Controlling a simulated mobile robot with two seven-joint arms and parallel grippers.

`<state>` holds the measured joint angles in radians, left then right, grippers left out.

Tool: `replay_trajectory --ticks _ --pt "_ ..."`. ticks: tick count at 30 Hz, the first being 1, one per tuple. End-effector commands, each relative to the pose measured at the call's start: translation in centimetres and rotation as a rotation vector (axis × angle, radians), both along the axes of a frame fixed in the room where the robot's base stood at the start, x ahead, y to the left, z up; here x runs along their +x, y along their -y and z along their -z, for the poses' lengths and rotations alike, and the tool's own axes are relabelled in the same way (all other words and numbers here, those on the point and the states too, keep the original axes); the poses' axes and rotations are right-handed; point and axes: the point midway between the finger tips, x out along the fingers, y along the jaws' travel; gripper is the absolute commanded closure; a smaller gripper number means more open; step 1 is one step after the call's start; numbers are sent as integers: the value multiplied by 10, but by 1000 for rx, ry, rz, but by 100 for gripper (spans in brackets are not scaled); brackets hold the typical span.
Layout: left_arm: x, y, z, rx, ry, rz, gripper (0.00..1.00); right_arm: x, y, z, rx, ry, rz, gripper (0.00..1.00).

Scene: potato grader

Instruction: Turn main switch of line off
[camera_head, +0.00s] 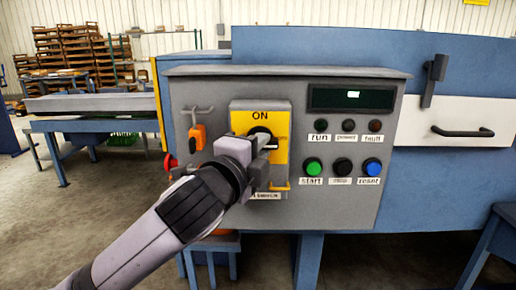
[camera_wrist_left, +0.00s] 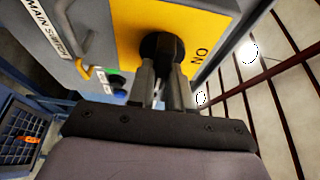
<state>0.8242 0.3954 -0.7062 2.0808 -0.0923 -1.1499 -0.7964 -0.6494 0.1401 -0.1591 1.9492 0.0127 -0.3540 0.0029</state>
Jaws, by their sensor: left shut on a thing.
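The main switch is a black rotary knob (camera_head: 262,132) on a yellow plate (camera_head: 240,115) marked ON at its top, on the grey control panel (camera_head: 220,88). The knob also shows in the left wrist view (camera_wrist_left: 162,46), with the ON marking to its right and a MAIN SWITCH label beyond the plate. My left gripper (camera_head: 264,142) is shut on the knob, its two fingers on either side of it in the left wrist view (camera_wrist_left: 163,78). The gripper and wrist hide part of the plate and label. My right gripper is not in view.
An orange padlock-like item (camera_head: 197,137) hangs left of the switch, with a red button (camera_head: 169,162) on the panel's side. Start (camera_head: 313,166), stop (camera_head: 342,166) and reset (camera_head: 373,167) buttons sit to the right, below indicator lamps and a dark display (camera_head: 335,98).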

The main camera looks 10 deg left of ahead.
Motion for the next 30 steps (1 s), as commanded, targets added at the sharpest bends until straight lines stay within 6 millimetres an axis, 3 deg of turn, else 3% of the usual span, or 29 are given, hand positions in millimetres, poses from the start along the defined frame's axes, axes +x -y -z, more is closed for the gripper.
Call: replay_trajectory --ticks 11,12,14,24,30 --pt "0 0 2 11 -3 1 100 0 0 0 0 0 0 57" --pt "0 0 2 10 -3 1 71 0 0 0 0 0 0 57" --pt "0 0 2 10 -3 1 55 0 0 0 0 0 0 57" --pt "-2 0 1 6 -1 0 55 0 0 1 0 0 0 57" --pt "-21 -4 2 6 -1 1 55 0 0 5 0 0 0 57"
